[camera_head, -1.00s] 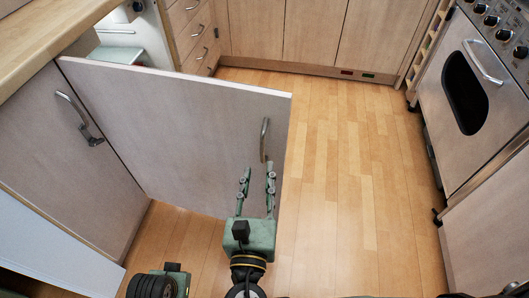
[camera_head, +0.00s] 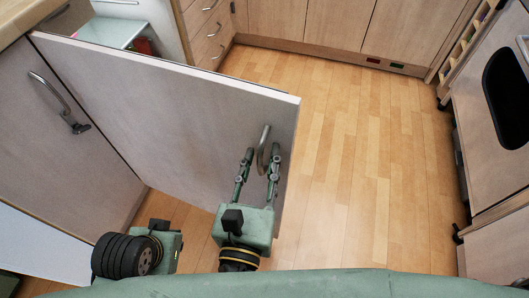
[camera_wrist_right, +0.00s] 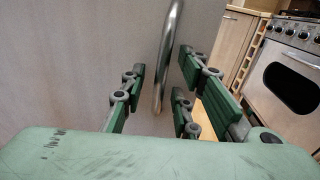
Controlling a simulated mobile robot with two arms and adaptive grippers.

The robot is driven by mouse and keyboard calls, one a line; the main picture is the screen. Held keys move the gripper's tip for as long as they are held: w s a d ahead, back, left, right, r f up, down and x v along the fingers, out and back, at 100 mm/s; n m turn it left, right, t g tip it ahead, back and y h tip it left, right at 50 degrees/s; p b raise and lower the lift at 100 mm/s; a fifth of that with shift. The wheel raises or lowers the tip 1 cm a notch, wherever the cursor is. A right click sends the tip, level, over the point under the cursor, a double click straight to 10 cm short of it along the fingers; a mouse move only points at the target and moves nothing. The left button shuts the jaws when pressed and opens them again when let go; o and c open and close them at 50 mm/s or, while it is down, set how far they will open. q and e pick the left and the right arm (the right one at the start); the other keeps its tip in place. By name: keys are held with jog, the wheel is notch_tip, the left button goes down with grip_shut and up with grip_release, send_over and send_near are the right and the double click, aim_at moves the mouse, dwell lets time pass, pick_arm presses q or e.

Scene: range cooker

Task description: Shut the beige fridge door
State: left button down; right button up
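The beige fridge door (camera_head: 180,115) stands wide open, swung out across the floor, with its panel face toward me. Its curved metal handle (camera_head: 263,150) is near the free edge on the right. My right gripper (camera_head: 259,158) is open at the handle, one finger to each side of it. In the right wrist view the handle (camera_wrist_right: 168,55) rises between the spread green fingers, with no clear contact. My left arm shows at the lower left of the head view, but its fingers are hidden or out of frame.
Behind the door, the fridge interior (camera_head: 112,32) shows a shelf. Drawers (camera_head: 207,30) stand beyond it. A cabinet door with a handle (camera_head: 60,103) is at left. The oven (camera_head: 497,110) is at right. The wooden floor (camera_head: 350,170) between is clear.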

jog(key=shift+s+r, duration=0.1)
jog(key=shift+c, duration=0.5)
grip_shut()
